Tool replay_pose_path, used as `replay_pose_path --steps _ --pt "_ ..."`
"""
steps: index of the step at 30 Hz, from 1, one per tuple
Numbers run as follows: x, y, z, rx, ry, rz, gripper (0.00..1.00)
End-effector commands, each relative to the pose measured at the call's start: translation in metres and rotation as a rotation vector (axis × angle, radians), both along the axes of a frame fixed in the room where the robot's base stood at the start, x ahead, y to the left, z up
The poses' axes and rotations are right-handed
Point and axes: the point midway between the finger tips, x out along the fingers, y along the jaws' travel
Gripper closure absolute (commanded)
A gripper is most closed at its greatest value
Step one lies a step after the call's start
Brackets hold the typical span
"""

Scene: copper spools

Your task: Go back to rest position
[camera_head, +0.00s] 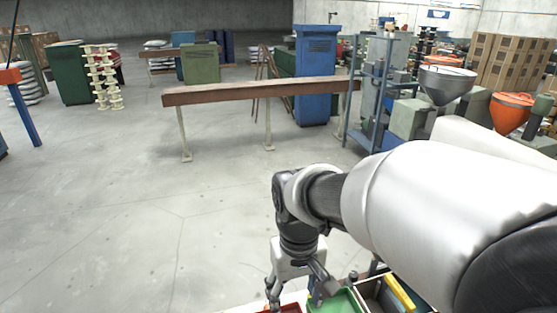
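My gripper (300,290) hangs at the bottom middle of the head view, pointing down at the end of my white and black arm. Its two fingers are spread apart and I see nothing held between them. The lower ends are close to the picture's bottom edge, above or beside small bins. A green bin (338,302) is just right of the gripper and a red bin (291,308) is below it; how far the fingers are above them I cannot tell. My arm comes in from the right and hides part of the bins.
A dark tray with a yellow item (399,292) lies under my arm. A long brown-topped bench (235,94), a blue bin (316,80) and a blue-grey rack (382,95) stand beyond. Funnel machines (447,83) stand at right. Pale stacked spools (103,78) stand far left. The floor between is clear.

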Motion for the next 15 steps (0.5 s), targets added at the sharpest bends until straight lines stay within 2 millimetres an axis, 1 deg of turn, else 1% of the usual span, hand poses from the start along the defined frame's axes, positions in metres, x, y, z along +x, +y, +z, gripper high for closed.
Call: replay_pose_path --steps 5,11,14,15 --pt "-0.016 -0.021 -0.023 0.016 -0.061 -0.043 0.42" --pt "-0.053 -0.057 -0.063 0.039 -0.173 -0.122 0.42" --pt "-0.073 -0.072 -0.087 0.047 -0.229 -0.16 0.42" --pt "-0.082 -0.078 -0.098 0.049 -0.251 -0.176 0.42"
